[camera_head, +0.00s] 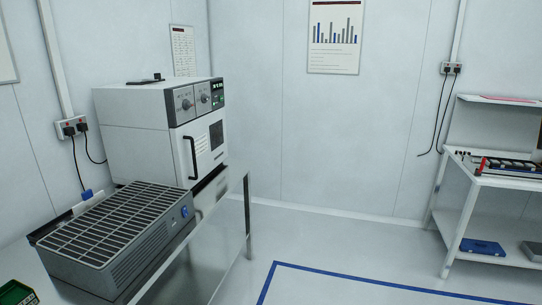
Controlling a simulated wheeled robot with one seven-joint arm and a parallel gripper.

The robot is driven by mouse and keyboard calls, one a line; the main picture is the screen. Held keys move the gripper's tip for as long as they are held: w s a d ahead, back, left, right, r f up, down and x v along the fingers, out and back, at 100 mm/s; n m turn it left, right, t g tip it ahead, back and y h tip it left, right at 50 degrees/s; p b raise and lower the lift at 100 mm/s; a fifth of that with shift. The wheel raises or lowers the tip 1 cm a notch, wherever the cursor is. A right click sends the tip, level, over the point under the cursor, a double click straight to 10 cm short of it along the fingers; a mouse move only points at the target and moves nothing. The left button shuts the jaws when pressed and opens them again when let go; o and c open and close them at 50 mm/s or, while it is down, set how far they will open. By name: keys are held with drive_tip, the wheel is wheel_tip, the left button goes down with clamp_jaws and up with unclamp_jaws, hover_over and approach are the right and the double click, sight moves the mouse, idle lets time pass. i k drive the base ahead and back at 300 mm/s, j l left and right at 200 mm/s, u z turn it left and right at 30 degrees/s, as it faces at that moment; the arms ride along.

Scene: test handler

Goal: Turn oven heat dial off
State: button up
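A white box oven (140,140) stands on a metal bench at the left, against the wall. Its upper front panel carries two round dials, a left dial (186,104) and a right dial (204,98). The markings are too small to read, so I cannot tell which is the heat dial or how either is set. A small display with green digits (218,87) is right of the dials. The oven door with its dark handle (190,158) and small dark window (216,135) looks shut. My gripper is not in view.
A grey grille-topped unit (115,235) with a blue knob sits on the bench (215,225) in front of the oven. A green bin (15,293) is at bottom left. A shelved bench (500,180) stands at right. The floor (340,250) between is clear.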

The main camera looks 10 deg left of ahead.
sight(186, 104)
drive_tip(key=i+u, duration=0.35)
drive_tip(key=i, duration=0.15)
drive_tip(key=i+l+u, duration=0.1)
drive_tip(key=i+u, duration=0.25)
drive_tip(key=i, duration=0.15)
drive_tip(key=i+l+u, duration=0.35)
drive_tip(key=i+j, duration=0.1)
drive_tip(key=i, duration=0.05)
